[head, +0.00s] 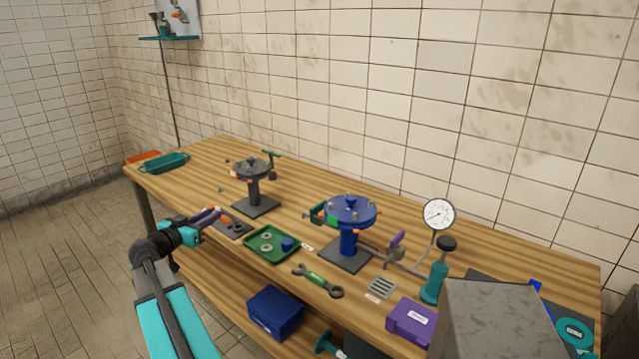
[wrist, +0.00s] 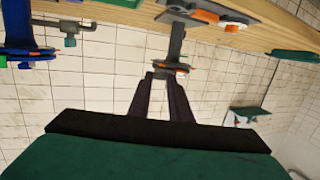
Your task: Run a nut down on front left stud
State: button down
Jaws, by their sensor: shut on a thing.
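My gripper (head: 214,216) is at the bench's front edge, left of the green tray, with its purple fingers close together. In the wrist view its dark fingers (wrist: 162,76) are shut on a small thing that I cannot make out. A grey flange stand (head: 254,190) is behind the gripper and to its right. It shows upside down beyond the fingertips in the wrist view (wrist: 177,42). A blue flange stand (head: 349,241), with several studs on top, is farther right. From here I cannot single out the front left stud or its thread.
A green tray (head: 249,248) holds pale rings and a blue round piece. A dark plate (head: 232,232) with orange parts lies under the gripper. A wrench (head: 317,281), a pressure gauge (head: 438,214) and a purple box (head: 411,322) are to the right.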

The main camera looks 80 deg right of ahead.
jog(key=s+d+r+m+g+y+p, duration=0.1)
jog(key=s+d+r+m+g+y, duration=0.1)
jog(key=s, duration=0.9)
jog(key=s+d+r+m+g+y+p, duration=0.2)
jog(key=s+r+m+g+y, duration=0.1)
jog(key=s, duration=0.8)
jog(key=s+d+r+m+g+y+p, duration=0.2)
jog(key=s+r+m+g, duration=0.2)
jog(key=s, duration=0.8)
notch_tip(320, 180, up, 2)
jog(key=shift+d+r+g+y, duration=0.15)
jog(key=shift+g+y, duration=0.15)
jog(key=shift+g, duration=0.5)
jog(key=shift+f, duration=2.45)
jog(key=shift+f+p, duration=0.35)
jog(key=shift+p, duration=0.4)
jog(key=shift+f+b, duration=0.25)
jog(key=shift+b, duration=0.25)
jog(key=shift+f+b, duration=0.15)
jog(key=shift+b, duration=0.35)
jog(key=c, duration=1.9)
grip_release()
jog(key=shift+o, duration=0.2)
